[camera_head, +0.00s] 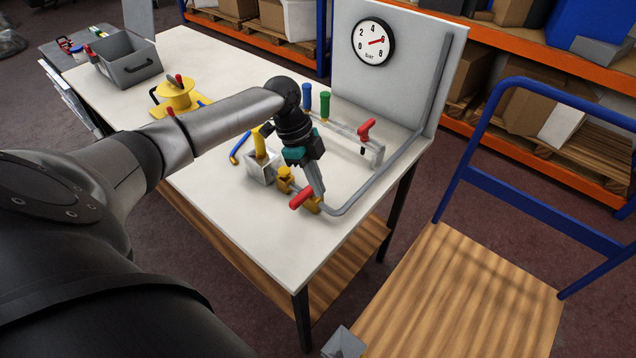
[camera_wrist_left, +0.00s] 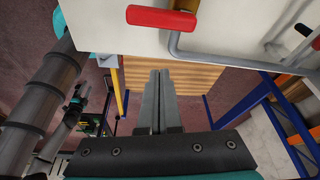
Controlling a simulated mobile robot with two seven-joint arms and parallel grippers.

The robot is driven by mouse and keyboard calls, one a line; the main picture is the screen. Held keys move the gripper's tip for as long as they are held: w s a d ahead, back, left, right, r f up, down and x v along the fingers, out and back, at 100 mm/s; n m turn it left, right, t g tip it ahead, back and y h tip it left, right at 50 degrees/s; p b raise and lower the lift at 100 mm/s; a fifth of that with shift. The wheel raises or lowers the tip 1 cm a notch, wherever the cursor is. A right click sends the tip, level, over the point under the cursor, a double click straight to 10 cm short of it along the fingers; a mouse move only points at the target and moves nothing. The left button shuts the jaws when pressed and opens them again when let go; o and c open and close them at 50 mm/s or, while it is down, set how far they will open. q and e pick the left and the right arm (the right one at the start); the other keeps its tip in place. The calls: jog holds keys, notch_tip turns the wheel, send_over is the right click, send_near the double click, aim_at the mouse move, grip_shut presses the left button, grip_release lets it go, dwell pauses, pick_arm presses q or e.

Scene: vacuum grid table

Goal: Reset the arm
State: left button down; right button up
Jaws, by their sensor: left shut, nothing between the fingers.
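My left arm (camera_head: 200,120) reaches in from the left over the white table (camera_head: 225,70). My left gripper (camera_head: 319,193) points down near the table's front right corner, with its fingers together and empty. In the head view its tips are close to the red valve handle (camera_head: 301,198) on the grey pipe (camera_head: 375,185); I cannot tell whether they touch.
A pressure gauge (camera_head: 373,41) hangs on the upright panel. Blue (camera_head: 306,95) and green (camera_head: 325,104) handles and another red handle (camera_head: 366,129) stand behind the gripper.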

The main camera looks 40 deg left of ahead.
pick_arm(q)
jog(key=v, duration=0.5)
jog(key=shift+w, duration=0.2)
jog(key=shift+f, duration=0.1)
